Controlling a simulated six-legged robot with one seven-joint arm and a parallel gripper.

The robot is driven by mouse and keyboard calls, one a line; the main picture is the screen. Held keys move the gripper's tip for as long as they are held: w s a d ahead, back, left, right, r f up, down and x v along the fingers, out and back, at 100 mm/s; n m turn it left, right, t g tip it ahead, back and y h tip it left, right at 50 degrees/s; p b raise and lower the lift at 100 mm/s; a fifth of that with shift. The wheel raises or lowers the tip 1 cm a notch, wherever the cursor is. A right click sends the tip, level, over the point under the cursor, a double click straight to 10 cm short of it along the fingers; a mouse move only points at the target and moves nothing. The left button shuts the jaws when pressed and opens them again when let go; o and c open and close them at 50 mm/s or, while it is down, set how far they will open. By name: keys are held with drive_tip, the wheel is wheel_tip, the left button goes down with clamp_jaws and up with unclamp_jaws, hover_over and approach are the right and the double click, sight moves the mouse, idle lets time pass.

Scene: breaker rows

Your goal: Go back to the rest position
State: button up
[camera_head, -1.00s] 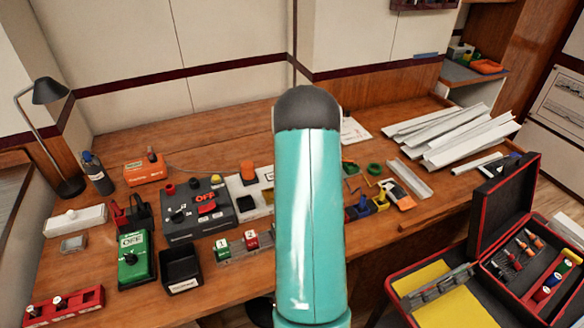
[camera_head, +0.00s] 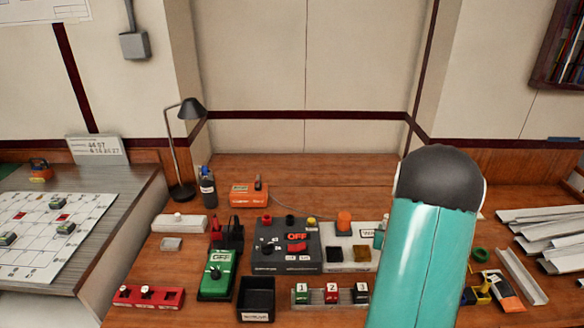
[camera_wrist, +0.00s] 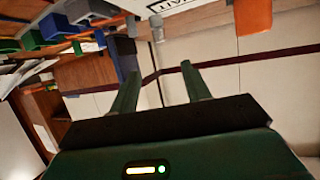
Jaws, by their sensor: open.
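My gripper (camera_wrist: 160,88) shows in the wrist view with its two green fingers spread apart and nothing between them. In the head view my teal arm link with its dark rounded joint stands at the right and hides part of the bench. The gripper itself is not seen in the head view. The wooden bench (camera_head: 300,172) carries a dark grey switch box (camera_head: 285,246) with a red OFF switch, a green box (camera_head: 217,275), and a row of breakers numbered 1, 2 and 3 (camera_head: 331,294).
A black bin (camera_head: 256,299), a red block (camera_head: 149,297), an orange device (camera_head: 249,193) and a desk lamp (camera_head: 183,150) stand on the bench. White channel strips (camera_head: 545,232) lie at the right. A gridded board (camera_head: 45,230) lies on a grey side table. The back of the bench is clear.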

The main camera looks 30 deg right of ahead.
drive_tip(key=shift+w, duration=0.1)
drive_tip(key=w+a+r+n+y, duration=0.25)
drive_tip(key=a+r, duration=0.55)
drive_tip(key=a, duration=0.4)
drive_tip(key=w+a+r+n+y, duration=0.25)
drive_tip(key=a+r, duration=0.45)
drive_tip(key=a, duration=0.6)
drive_tip(key=s+a+r+n+g+y, duration=0.2)
drive_tip(key=s+a+r, duration=0.1)
drive_tip(key=s+a, duration=0.5)
drive_tip(key=s+a+r+n+g+y, duration=0.1)
drive_tip(key=s+a+r, duration=0.3)
drive_tip(key=s+a, duration=0.5)
drive_tip(key=a+n+y, duration=0.1)
drive_tip(key=a, duration=0.4)
drive_tip(key=shift+a+g+y, duration=0.2)
drive_tip(key=shift+g+y, duration=0.1)
drive_tip(key=shift+g, duration=0.1)
